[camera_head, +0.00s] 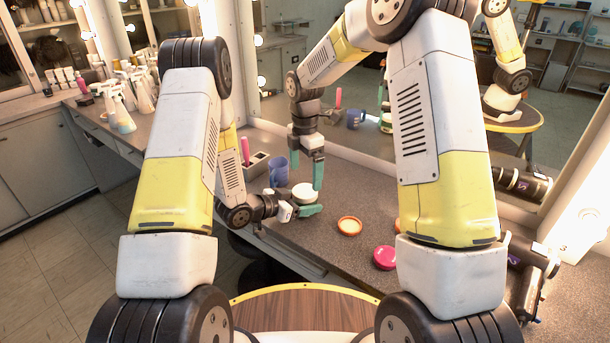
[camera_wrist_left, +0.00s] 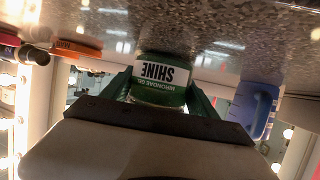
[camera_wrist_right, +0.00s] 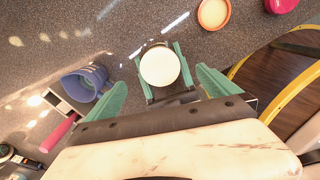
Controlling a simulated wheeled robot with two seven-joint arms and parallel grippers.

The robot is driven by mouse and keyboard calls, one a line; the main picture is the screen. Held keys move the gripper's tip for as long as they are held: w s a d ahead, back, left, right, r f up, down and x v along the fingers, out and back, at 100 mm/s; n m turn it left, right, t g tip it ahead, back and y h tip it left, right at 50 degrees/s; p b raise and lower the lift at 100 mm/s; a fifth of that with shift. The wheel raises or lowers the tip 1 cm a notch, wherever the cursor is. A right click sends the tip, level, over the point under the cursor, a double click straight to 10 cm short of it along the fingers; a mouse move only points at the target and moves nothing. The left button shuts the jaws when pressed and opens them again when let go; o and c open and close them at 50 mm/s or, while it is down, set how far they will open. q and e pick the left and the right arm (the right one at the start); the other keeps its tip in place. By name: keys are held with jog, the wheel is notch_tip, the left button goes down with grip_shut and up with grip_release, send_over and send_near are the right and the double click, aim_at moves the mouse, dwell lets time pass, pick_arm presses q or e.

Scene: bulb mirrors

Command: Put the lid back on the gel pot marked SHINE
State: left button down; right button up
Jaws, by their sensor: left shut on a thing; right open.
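The SHINE pot (camera_wrist_left: 163,72) has a green label, which reads upside down in the left wrist view. My left gripper (camera_head: 303,206) is shut around its sides at the counter. The pot's pale round top (camera_wrist_right: 160,66) faces up in the right wrist view; I cannot tell whether it is gel or a lid. My right gripper (camera_head: 307,178) points down over the pot, open and empty, with its fingers (camera_wrist_right: 160,84) apart. A pink disc (camera_head: 385,257), perhaps a lid, lies on the counter at the right. An orange-rimmed round piece (camera_head: 349,226) with a pale middle lies between it and the pot.
A blue mug (camera_head: 279,170) stands close behind the pot, left of my right gripper. A holder with a pink stick (camera_head: 245,150) is further left. The mirror (camera_head: 350,135) runs along the counter's back.

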notch_tip(320, 180, up, 10)
jog(key=shift+r, duration=0.25)
pick_arm(q)
jog(key=shift+c, duration=0.7)
grip_release()
jog(key=shift+v, duration=3.95)
